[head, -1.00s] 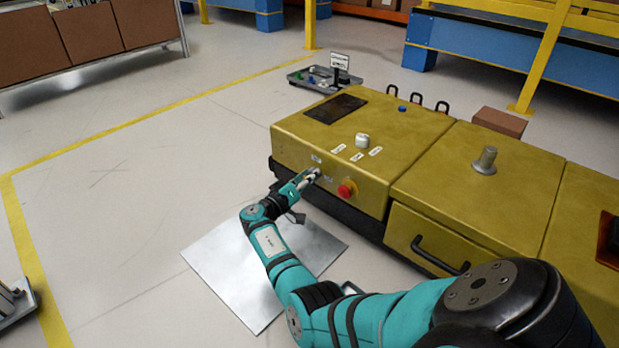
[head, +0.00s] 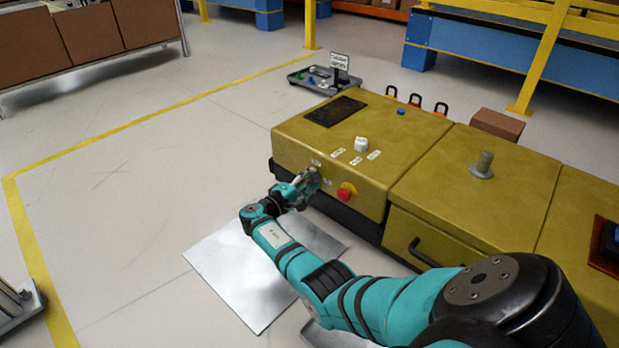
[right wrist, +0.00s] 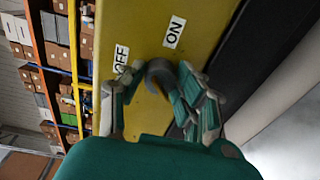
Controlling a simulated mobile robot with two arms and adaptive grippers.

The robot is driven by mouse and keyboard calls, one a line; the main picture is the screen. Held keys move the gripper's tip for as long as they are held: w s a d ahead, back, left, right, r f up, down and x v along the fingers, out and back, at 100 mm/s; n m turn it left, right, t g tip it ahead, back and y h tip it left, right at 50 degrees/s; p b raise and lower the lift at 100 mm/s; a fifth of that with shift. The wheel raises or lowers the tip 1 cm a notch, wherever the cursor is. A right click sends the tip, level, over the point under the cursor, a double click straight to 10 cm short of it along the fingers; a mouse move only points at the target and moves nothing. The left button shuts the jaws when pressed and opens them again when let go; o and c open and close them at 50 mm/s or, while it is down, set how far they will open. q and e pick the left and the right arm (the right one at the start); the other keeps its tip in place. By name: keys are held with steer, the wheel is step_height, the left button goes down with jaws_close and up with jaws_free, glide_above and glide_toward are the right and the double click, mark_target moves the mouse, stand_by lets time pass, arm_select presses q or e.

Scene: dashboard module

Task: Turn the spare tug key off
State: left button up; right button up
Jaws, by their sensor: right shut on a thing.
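The key sits at the yellow panel, close to an OFF label (right wrist: 121,60) and an ON label (right wrist: 174,32). The fingers partly hide the key. My left gripper is out of view.
A white knob (head: 361,144) and small labels are on the module's top. A metal plate (head: 235,285) lies on the floor below my arm. A grey tray (head: 308,78) stands behind.

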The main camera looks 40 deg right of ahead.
steer(key=n+p, duration=0.1)
steer(key=n, duration=0.3)
steer(key=shift+w+r+g, duration=0.1)
steer(key=shift+g, duration=0.2)
steer(key=shift+a+n+p, duration=0.1)
steer(key=shift+n+p, duration=0.25)
steer(key=shift+n, duration=1.65)
steer(key=o, duration=1.1)
steer(key=shift+o, duration=0.2)
steer(key=shift+a, duration=0.1)
steer(key=s+a, duration=0.1)
steer(key=a, duration=1)
steer(key=shift+a+r, duration=0.3)
steer(key=shift+a, duration=0.1)
